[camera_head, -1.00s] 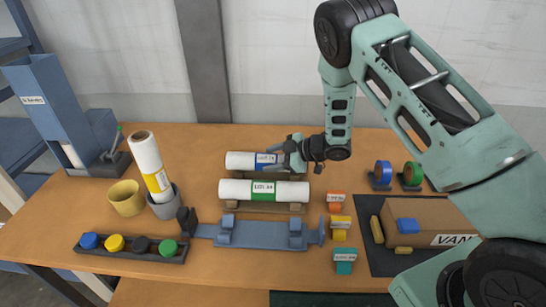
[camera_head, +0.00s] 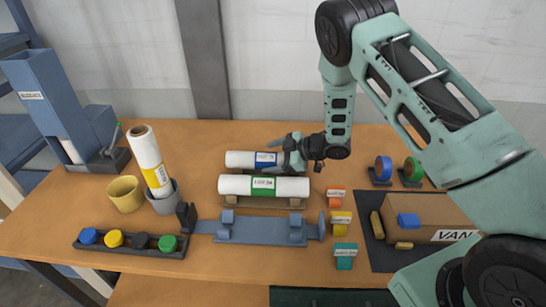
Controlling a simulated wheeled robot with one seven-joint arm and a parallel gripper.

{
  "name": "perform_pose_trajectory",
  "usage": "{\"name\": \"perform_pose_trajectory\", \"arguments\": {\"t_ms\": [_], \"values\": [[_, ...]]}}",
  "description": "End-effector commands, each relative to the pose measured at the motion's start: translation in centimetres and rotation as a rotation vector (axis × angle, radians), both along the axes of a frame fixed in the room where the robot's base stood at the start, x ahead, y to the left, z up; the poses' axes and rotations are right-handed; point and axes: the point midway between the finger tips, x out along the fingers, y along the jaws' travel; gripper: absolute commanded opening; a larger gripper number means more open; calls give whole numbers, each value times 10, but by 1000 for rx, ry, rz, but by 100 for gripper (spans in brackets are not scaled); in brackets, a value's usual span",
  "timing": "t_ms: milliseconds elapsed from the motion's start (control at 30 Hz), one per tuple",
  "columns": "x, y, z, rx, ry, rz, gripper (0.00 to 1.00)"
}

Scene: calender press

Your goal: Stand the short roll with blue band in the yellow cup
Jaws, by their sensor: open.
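The short roll with blue band (camera_head: 243,158) lies on its side at the back of the rack, white with a blue label. My gripper (camera_head: 287,153) is open at the roll's right end, its fingers pointing left; one finger shows behind the roll and the other beside its near right end. Whether the fingers touch the roll, I cannot tell. The yellow cup (camera_head: 125,194) stands upright and looks empty at the table's left. No roll with a blue band is in it.
A longer roll with green band (camera_head: 260,186) lies just in front. A grey cup (camera_head: 164,203) right of the yellow cup holds a tall yellow-banded roll (camera_head: 148,157). A blue fixture (camera_head: 262,231), a tray of coloured caps (camera_head: 130,245) and small coloured blocks (camera_head: 342,220) stand nearer the front.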

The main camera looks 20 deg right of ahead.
Motion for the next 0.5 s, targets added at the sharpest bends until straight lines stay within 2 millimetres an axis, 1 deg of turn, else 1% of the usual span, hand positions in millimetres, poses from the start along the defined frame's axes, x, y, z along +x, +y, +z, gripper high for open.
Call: {"name": "perform_pose_trajectory", "arguments": {"t_ms": [133,200,233,267,500], "values": [[0,0,7,-1,-1,0,76],[0,0,16,-1,-1,1,76],[-3,-6,13,-1,0,-4,76],[-6,-10,14,-1,-1,-4,76],[-34,-47,39,-1,-1,-5,76]]}}
